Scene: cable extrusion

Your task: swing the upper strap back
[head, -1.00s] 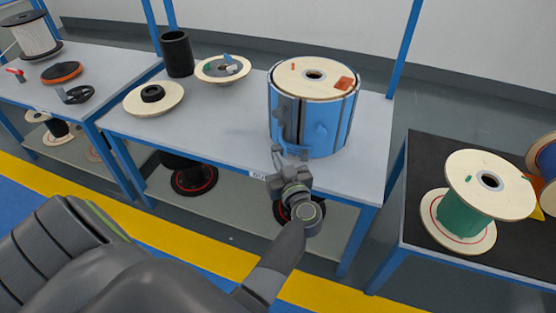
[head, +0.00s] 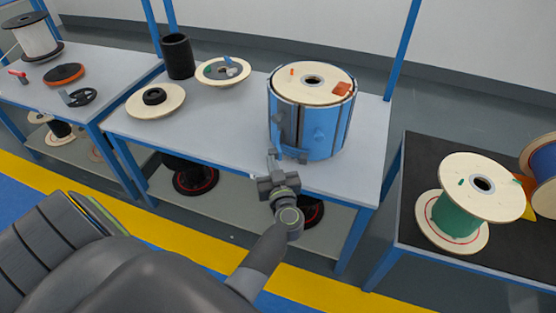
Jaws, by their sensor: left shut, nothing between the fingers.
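A blue drum-shaped holder (head: 322,138) stands on the middle table, closed around a reel with a pale wooden top flange (head: 312,80). A dark vertical gap with grey fittings shows on its front left side. I cannot make out the upper strap clearly against the blue wall. My left gripper (head: 270,158) is shut and empty, just in front of and below the drum's left front, near the table's front edge. It appears apart from the drum. My right gripper is not in view.
The middle table (head: 225,130) also bears a black cylinder (head: 177,56) and two pale reel flanges (head: 155,100) at the left. A green reel (head: 458,210) stands on the dark table at right. The tabletop left of the drum is clear.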

